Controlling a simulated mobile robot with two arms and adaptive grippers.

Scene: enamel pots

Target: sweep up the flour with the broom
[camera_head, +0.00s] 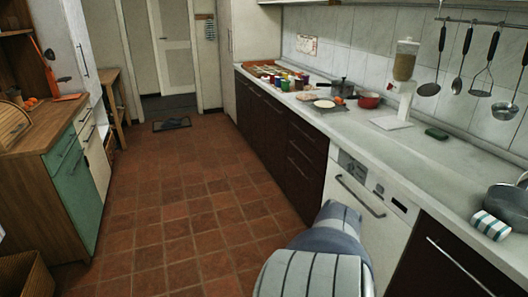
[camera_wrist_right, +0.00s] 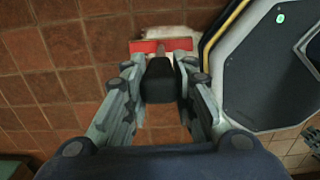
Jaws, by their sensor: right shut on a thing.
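In the right wrist view, the broom shows as a red bar-shaped head (camera_wrist_right: 146,46) low over or on the tiled floor, with a short brownish piece joining it to a dark grip. My right gripper (camera_wrist_right: 160,76) is shut on that dark grip, one finger on each side. The rest of the broom is hidden by the gripper. A paler strip lies just beyond the red head; I cannot tell whether it is flour or bristles. No flour can be made out clearly in the head view. My left gripper is in neither view.
The brown tiled floor (camera_head: 180,215) is open down the middle. A wooden-topped cabinet with green drawers (camera_head: 72,180) stands left, a basket (camera_head: 25,275) in front. The white dishwasher (camera_head: 365,205) and dark cupboards line the right. A dark mat (camera_head: 171,124) lies by the door.

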